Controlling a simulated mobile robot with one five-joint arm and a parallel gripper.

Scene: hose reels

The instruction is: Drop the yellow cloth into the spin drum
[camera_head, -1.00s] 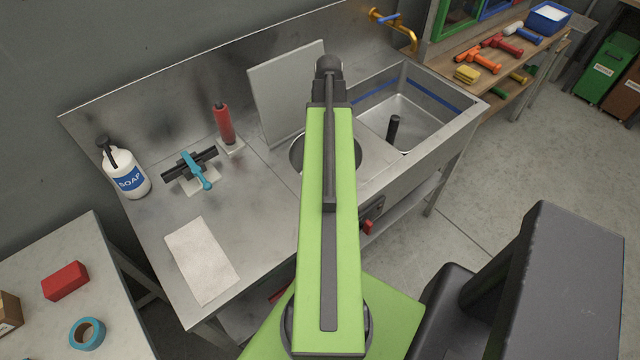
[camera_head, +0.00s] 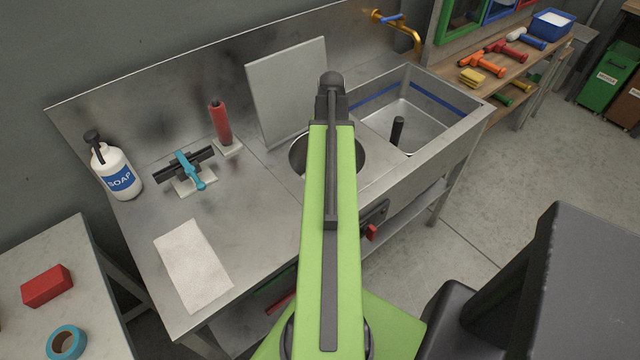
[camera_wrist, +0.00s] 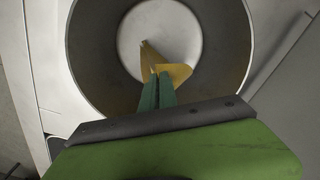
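The spin drum (camera_head: 359,155) is a round metal opening in the steel counter, largely hidden behind my arm in the head view. In the wrist view the drum (camera_wrist: 88,60) fills the upper middle, with a pale round floor. My gripper (camera_wrist: 157,82) has its two green fingers close together, pointing into the drum opening. The yellow cloth (camera_wrist: 174,73) is pinched at the fingertips and spreads in folds to both sides, over the drum's pale floor. How far it is above the floor I cannot tell. The fingertips are hidden in the head view.
A grey upright panel (camera_head: 288,92) stands behind the drum. A sink basin (camera_head: 425,118) lies right of it. A red cylinder (camera_head: 220,124), a blue-handled squeegee (camera_head: 190,168), a soap bottle (camera_head: 118,172) and a white cloth (camera_head: 193,265) are on the left counter.

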